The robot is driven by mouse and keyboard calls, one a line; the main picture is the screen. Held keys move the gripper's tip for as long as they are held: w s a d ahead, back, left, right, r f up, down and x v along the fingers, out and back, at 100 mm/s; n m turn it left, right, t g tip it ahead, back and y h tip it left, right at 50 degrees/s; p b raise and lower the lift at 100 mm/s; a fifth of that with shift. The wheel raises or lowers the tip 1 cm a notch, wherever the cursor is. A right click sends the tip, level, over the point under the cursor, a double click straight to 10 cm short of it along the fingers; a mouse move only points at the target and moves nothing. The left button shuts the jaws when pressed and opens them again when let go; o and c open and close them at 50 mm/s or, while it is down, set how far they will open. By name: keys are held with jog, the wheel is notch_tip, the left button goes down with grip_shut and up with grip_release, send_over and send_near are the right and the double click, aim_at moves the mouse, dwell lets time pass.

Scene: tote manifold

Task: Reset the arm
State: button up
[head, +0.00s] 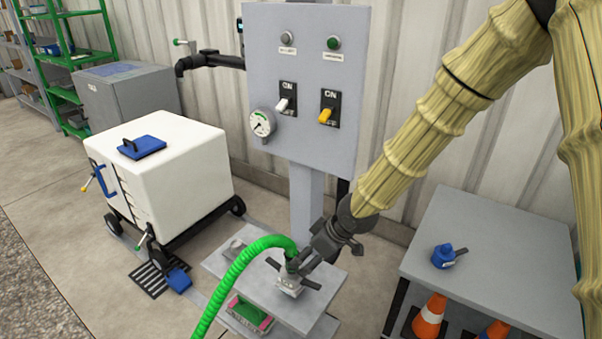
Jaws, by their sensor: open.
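My arm comes in from the upper right and reaches down to the low grey stand (240,262). My gripper (302,266) is at the end of the green hose (235,270), beside its dark coupling. The coupling stands on a small metal fitting (289,285) with dark side levers, on top of the stand. The gripper is open; the fingertips are small and partly hidden, so I cannot tell whether they touch the coupling.
A grey control panel (300,190) with switches and a gauge (262,123) rises behind the stand. A wheeled white tote (180,175) stands left. A grey table (500,260) at right holds a blue fitting (443,255), with orange cones (430,315) below.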

jog(key=s+d+f+m+g+h+p, duration=0.1)
jog(key=s+d+f+m+p, duration=0.2)
jog(key=s+f, duration=0.5)
jog(key=s+d+f+m+g+p, duration=0.1)
jog(key=s+d+f+m+p, duration=0.25)
jog(key=s+f, duration=0.5)
jog(key=s+d+f+m+h+p, duration=0.1)
jog(key=s+d+m+h, duration=0.1)
jog(key=s+d, duration=0.3)
jog(key=s+d+f+m+g+h+p, duration=0.1)
jog(key=s+d, duration=0.5)
jog(key=s, duration=0.8)
jog(key=shift+d+f+m+g+h+p, duration=0.2)
jog(key=shift+f+m+g+h+p, duration=0.15)
jog(key=shift+m+p, duration=0.35)
